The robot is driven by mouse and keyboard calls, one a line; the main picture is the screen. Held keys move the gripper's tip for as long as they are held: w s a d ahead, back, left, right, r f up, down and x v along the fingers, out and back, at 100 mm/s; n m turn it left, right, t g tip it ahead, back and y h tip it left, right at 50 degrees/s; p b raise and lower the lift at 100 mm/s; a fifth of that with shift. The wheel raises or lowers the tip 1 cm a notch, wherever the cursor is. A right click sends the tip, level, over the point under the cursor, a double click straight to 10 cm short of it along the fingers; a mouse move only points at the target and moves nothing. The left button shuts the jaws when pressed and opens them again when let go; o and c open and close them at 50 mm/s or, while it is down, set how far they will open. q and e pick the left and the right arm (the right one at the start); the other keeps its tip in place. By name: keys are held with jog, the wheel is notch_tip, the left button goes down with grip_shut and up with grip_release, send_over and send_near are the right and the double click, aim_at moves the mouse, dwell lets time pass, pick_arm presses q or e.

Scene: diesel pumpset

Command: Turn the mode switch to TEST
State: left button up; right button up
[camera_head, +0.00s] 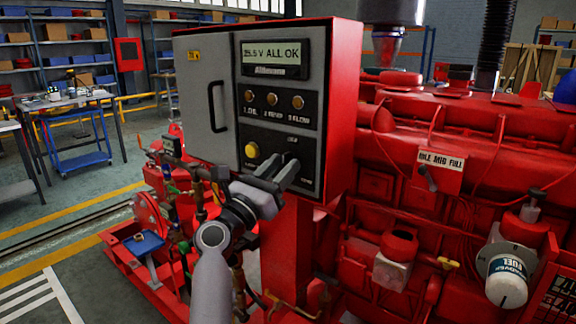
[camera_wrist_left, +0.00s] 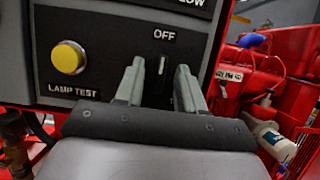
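The mode switch (camera_wrist_left: 162,66) is a dark knob with a pale pointer mark on the control panel, below the label OFF. The mark stands about upright, toward OFF. My left gripper (camera_wrist_left: 159,72) has one finger on each side of the knob, with gaps visible between them; contact cannot be told. In the head view, my left gripper (camera_head: 281,163) is at the lower right of the panel (camera_head: 240,135) and hides most of the switch. The TEST position label cannot be made out. My right gripper is not in view.
A yellow lamp test button (camera_wrist_left: 68,57) sits left of the switch; it also shows in the head view (camera_head: 252,150). Above are a display (camera_head: 271,55) reading ALL OK and several indicator lamps (camera_head: 273,101). The red engine (camera_head: 440,130) stands close at right.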

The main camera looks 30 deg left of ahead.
pick_arm(q)
grip_shut()
